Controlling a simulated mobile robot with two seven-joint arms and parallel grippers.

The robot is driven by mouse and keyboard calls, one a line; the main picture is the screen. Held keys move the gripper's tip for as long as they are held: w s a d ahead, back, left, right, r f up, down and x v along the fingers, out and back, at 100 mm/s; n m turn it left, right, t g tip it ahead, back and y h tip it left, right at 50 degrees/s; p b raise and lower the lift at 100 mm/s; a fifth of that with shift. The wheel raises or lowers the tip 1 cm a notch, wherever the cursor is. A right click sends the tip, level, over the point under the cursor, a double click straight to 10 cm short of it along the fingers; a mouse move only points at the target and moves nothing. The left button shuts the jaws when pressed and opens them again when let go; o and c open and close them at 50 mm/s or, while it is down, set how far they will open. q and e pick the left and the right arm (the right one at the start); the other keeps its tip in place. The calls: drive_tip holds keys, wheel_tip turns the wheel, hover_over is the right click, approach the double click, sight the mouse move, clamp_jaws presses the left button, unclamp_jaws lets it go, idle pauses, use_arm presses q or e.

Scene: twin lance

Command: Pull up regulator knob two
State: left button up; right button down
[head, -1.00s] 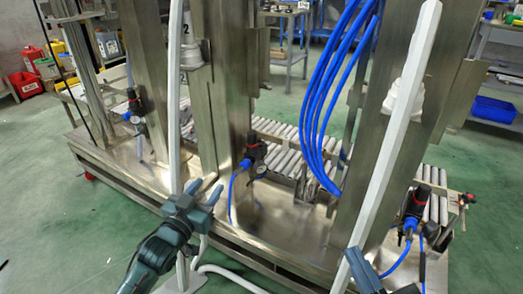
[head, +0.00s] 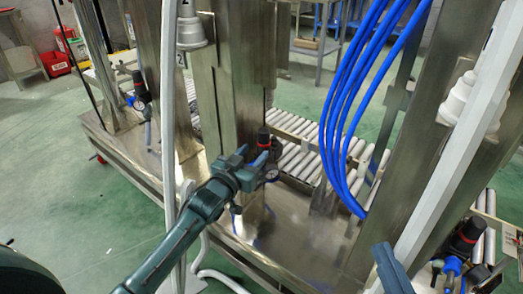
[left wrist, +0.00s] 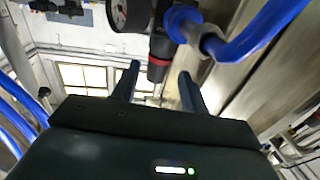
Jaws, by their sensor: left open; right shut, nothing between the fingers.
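The middle regulator (head: 268,150), with a black knob, a red ring and a gauge, stands by the middle steel post. My left gripper (head: 254,160) is open right beside it, overlapping its lower part in the head view. In the left wrist view, the black knob with its red ring (left wrist: 158,68) shows between the tips of the open left fingers (left wrist: 158,82). Contact cannot be told. The gauge (left wrist: 130,13) and a blue fitting (left wrist: 184,22) are just above. Part of my right gripper (head: 392,268) shows at the bottom edge, shut and empty.
Another regulator (head: 139,88) is at the far left and one (head: 464,240) at the right. Blue hoses (head: 345,110) hang right of the middle post. White rails (head: 170,130) rise in front of the frame. Rollers (head: 300,160) lie behind.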

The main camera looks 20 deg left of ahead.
sight(261, 141)
use_arm(q)
drive_tip(key=w, duration=0.2)
drive_tip(key=w+d+b, duration=0.1)
drive_tip(key=w, duration=0.1)
drive_tip(key=shift+w+f, duration=0.1)
drive_tip(key=shift+w, duration=0.5)
use_arm(e)
drive_tip(key=shift+w+d+r+n+t+y, duration=0.1)
drive_tip(key=shift+w+r+n+t+y, duration=0.2)
drive_tip(key=shift+r, duration=0.2)
drive_tip(key=shift+w+d+r+n+t+y, duration=0.1)
drive_tip(key=shift+r+n+t+y, duration=0.05)
drive_tip(key=shift+r+n+y, duration=0.3)
drive_tip(key=shift+w+r+n+t+y, duration=0.15)
drive_tip(key=shift+r+n+t+y, duration=0.15)
drive_tip(key=shift+r, duration=0.25)
use_arm(q)
drive_tip(key=shift+c, duration=0.5)
